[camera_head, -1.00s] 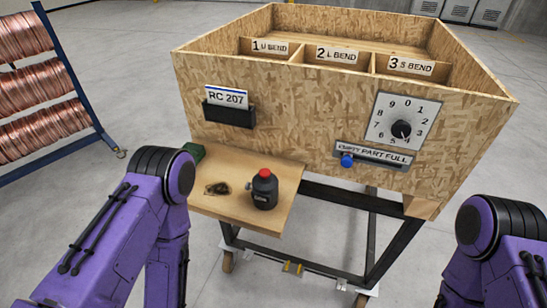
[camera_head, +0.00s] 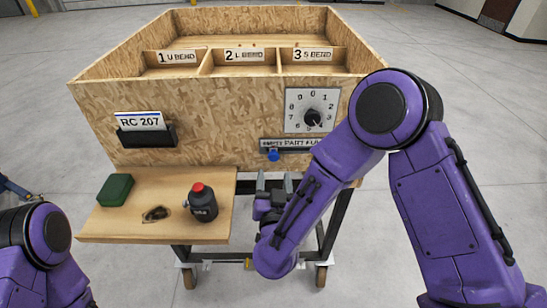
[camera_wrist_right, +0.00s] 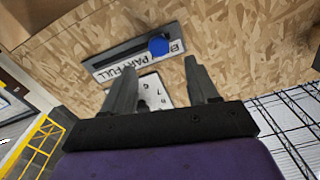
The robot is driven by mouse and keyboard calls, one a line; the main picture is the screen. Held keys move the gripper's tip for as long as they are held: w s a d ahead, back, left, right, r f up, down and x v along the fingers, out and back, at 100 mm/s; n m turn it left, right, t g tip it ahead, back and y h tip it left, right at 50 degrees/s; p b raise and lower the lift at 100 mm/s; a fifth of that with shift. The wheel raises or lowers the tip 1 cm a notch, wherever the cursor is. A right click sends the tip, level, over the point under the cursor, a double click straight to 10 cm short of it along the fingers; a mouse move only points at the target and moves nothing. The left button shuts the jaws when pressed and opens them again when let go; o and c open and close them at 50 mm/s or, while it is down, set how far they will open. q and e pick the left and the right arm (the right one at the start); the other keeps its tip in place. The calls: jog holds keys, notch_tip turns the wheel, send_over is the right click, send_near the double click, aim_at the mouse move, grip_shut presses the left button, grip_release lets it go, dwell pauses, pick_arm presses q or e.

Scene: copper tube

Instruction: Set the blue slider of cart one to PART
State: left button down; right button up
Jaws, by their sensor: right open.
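The blue slider (camera_head: 273,155) sits at the left end of its track on the front of the wooden cart (camera_head: 230,110), under the word EMPTY on the label strip (camera_head: 300,143). In the right wrist view the blue slider knob (camera_wrist_right: 158,46) shows beyond the fingers, near the label with PART and FULL (camera_wrist_right: 115,68). My right gripper (camera_head: 274,180) is open and empty, just below the slider and apart from it. Its two fingers also show in the right wrist view (camera_wrist_right: 160,75). My left arm is at the lower left of the head view; its gripper is out of frame.
A numbered dial (camera_head: 312,112) is right above the slider. A card reading RC 207 (camera_head: 139,121) stands in a black holder. The side shelf (camera_head: 120,229) carries a dark bottle (camera_head: 203,204), a green block (camera_head: 115,190) and a small dark item (camera_head: 155,214).

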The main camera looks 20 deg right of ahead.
aim_at(273, 158)
jog(key=p+x, duration=0.1)
jog(key=x, duration=0.5)
jog(key=shift+w+d+p, duration=0.2)
jog(key=shift+w+p, duration=0.1)
jog(key=shift+p, duration=0.1)
jog(key=shift+w+f, duration=0.1)
jog(key=shift+w, duration=0.2)
grip_shut()
